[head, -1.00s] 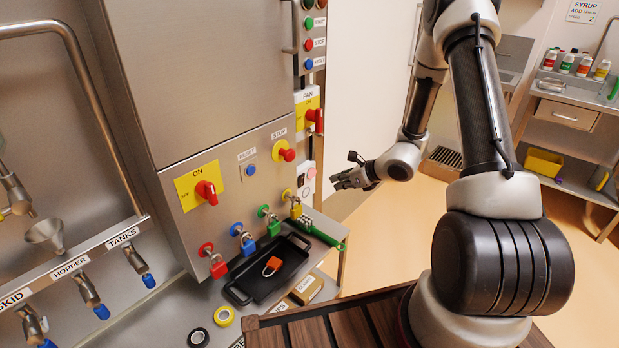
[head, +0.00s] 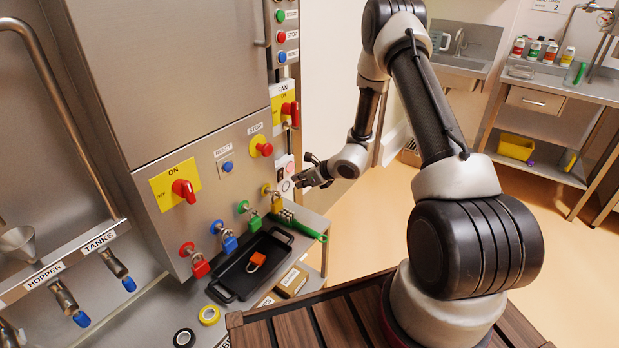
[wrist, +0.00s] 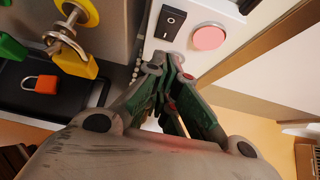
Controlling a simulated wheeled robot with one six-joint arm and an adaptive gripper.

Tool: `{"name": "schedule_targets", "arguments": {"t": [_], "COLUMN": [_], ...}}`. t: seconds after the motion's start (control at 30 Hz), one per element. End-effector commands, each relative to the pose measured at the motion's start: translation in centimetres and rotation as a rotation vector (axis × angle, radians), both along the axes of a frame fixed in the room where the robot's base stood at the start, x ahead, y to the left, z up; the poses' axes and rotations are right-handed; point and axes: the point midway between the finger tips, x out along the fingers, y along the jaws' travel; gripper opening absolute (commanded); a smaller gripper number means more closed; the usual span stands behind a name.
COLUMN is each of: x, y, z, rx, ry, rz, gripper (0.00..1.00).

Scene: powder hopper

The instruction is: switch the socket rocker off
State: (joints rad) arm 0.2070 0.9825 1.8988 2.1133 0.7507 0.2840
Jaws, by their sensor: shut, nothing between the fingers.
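The socket rocker (wrist: 173,22) is a black switch with a white mark, set in a white panel, at the top of the wrist view. I cannot make it out clearly in the head view. My gripper (wrist: 174,66) is shut and empty, with its green-sided fingers together just below the rocker in the wrist view. Whether the tips touch the panel I cannot tell. In the head view my gripper (head: 299,181) is close beside the white panel (head: 284,172) at the cabinet's right edge.
A round pink button (wrist: 208,37) sits right of the rocker. Padlocks hang at left, including a yellow one (wrist: 76,62). A black tray (head: 243,281) holds an orange padlock (head: 256,261). A green-handled brush (head: 305,228) lies below my gripper. Floor to the right is open.

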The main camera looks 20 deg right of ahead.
Motion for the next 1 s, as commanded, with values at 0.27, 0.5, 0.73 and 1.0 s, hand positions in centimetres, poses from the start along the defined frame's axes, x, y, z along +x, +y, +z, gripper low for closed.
{"name": "schedule_targets", "arguments": {"t": [0.27, 0.5, 0.73, 1.0], "x": [2.9, 3.4, 3.5, 4.0], "y": [2.2, 2.5, 2.5, 2.9], "z": [0.3, 0.3, 0.4, 0.7], "rx": [0.000, 0.000, 0.000, 0.000], "ry": [-0.001, 0.000, -0.001, -0.001], "rz": [0.002, 0.000, 0.001, 0.001], "gripper": [0.00, 0.00, 0.00, 0.00]}}
